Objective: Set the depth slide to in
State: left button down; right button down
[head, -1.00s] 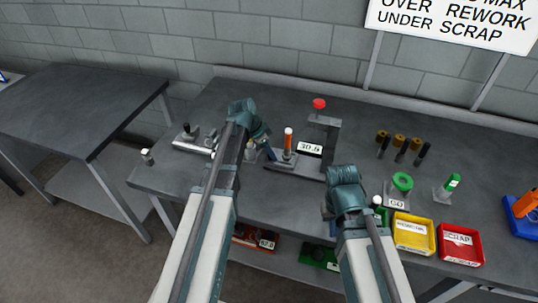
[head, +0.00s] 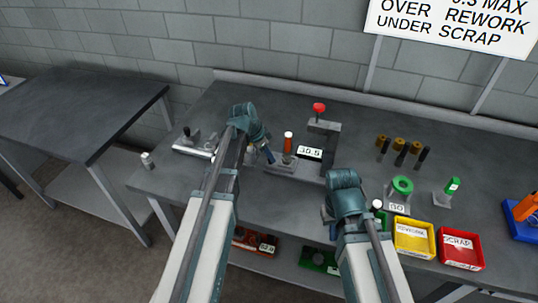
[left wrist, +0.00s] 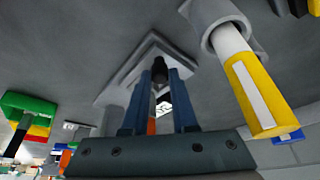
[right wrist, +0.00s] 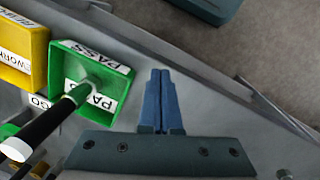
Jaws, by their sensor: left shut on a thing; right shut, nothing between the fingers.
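In the left wrist view, the blue fingers (left wrist: 160,100) are shut on a small black knob (left wrist: 160,70) above a pale grey plate (left wrist: 130,75). I take this knob for the depth slide's; the slide itself is mostly hidden. My right gripper (right wrist: 160,75) is shut and empty, near the table's front edge.
A green PASS tray (right wrist: 55,68) and a black-handled tool (right wrist: 45,125) are near my right gripper.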

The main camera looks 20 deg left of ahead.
dwell(0.8)
pick_arm(q)
send_near(293, 169)
jog(key=d+f, duration=0.1)
jog(key=w+f, duration=0.1)
jog(key=f, duration=0.1)
jog(key=w+d+f, duration=0.1)
jog(key=shift+w+d+f, duration=0.25)
jog(key=shift+d+f, duration=0.05)
pick_arm(e)
jog(key=shift+a, duration=0.1)
pick_arm(q)
jog(key=c, duration=0.7)
grip_release()
jog(key=shift+d, duration=0.15)
jog(key=shift+r, duration=0.1)
pick_arm(e)
jog(key=shift+r, duration=0.1)
